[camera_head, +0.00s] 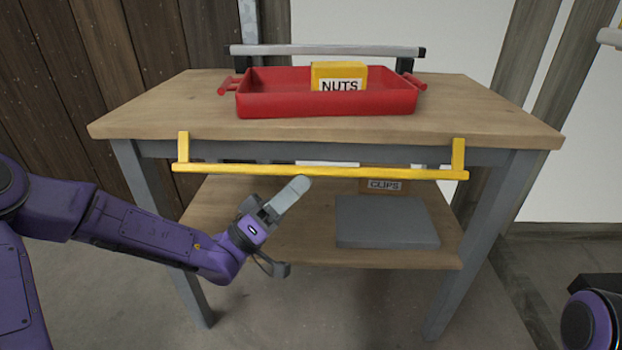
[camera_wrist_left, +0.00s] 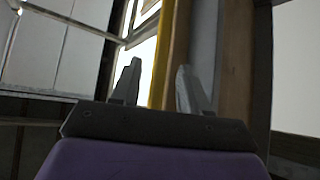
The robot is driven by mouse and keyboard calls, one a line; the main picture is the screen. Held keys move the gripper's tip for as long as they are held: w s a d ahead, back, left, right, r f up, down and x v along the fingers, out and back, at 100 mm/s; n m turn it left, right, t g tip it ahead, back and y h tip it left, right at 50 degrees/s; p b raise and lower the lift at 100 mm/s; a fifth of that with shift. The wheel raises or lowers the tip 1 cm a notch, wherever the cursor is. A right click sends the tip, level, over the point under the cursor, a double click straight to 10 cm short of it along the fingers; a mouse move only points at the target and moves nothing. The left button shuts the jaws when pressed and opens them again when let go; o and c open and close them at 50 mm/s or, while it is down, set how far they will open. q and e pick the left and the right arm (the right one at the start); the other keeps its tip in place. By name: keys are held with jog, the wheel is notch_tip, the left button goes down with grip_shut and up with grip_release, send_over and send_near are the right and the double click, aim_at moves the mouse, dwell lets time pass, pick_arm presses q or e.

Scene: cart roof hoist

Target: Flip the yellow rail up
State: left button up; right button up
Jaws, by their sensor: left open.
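The yellow rail (camera_head: 320,171) hangs below the front edge of the wooden tabletop, level, on two short yellow arms. My left gripper (camera_head: 296,186) is at the rail's middle, just under and in front of it. In the left wrist view the yellow rail (camera_wrist_left: 162,60) runs between the two open fingertips (camera_wrist_left: 158,75) of my left gripper. I cannot tell whether the fingers touch it. In the head view only part of my right arm shows at the lower right edge; its gripper is out of view.
A red tray (camera_head: 325,105) with a yellow NUTS box (camera_head: 339,77) stands on the tabletop (camera_head: 160,105). A grey bar (camera_head: 325,50) runs along the back. The lower shelf (camera_head: 300,250) holds a grey flat box (camera_head: 386,222) and a CLIPS box (camera_head: 384,185).

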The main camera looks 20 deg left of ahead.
aim_at(312, 174)
pick_arm(q)
jog(key=x, duration=0.3)
jog(key=shift+w+d+r, duration=0.1)
jog(key=shift+w+d, duration=0.05)
jog(key=shift+d, duration=0.05)
grip_shut()
